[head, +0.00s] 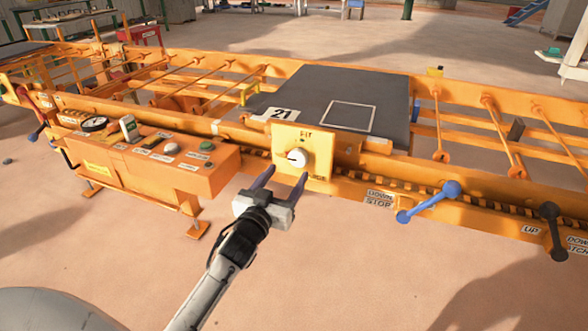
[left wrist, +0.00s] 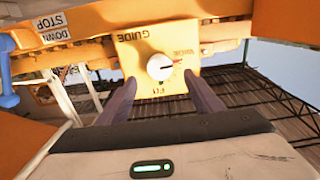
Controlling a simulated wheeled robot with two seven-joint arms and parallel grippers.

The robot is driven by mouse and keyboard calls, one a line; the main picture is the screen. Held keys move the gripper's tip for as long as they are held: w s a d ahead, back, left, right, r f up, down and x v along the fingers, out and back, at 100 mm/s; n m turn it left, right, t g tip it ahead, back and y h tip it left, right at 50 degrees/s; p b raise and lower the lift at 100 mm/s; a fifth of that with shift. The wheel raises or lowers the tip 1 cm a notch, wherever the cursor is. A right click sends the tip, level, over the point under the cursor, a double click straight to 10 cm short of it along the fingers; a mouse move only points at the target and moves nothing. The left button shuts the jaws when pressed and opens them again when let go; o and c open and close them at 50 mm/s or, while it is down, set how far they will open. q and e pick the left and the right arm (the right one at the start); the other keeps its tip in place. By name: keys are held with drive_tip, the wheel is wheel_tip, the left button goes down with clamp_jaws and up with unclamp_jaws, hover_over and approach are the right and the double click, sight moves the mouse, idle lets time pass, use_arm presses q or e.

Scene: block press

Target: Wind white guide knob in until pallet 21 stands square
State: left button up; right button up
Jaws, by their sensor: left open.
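The white guide knob (head: 298,157) sits on a yellow plate (head: 318,166) on the front rail of the orange machine. It also shows in the left wrist view (left wrist: 159,67), where the plate reads GUIDE. A dark pointer line marks the knob's face. Pallet 21 (head: 385,90) is a dark grey slab with a white square outline and a "21" label, lying on the rails behind the plate. My left gripper (head: 287,181) is open just in front of and below the knob, its fingers apart and empty. My right gripper is not in view.
An orange control box (head: 150,158) with a gauge and buttons stands left of the knob. A blue-handled lever (head: 429,202) and a black lever (head: 553,230) stick out from the rail on the right. The floor in front is mostly clear.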

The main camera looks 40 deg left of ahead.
sight(297, 160)
use_arm(q)
drive_tip(key=b+x, duration=0.1)
drive_tip(key=x, duration=0.4)
drive_tip(key=shift+w+f, duration=0.1)
drive_tip(key=shift+w, duration=0.2)
drive_tip(key=shift+w+a, duration=0.15)
drive_tip(key=shift+w, duration=0.25)
drive_tip(key=c, duration=1.1)
drive_tip(key=shift+o, duration=0.2)
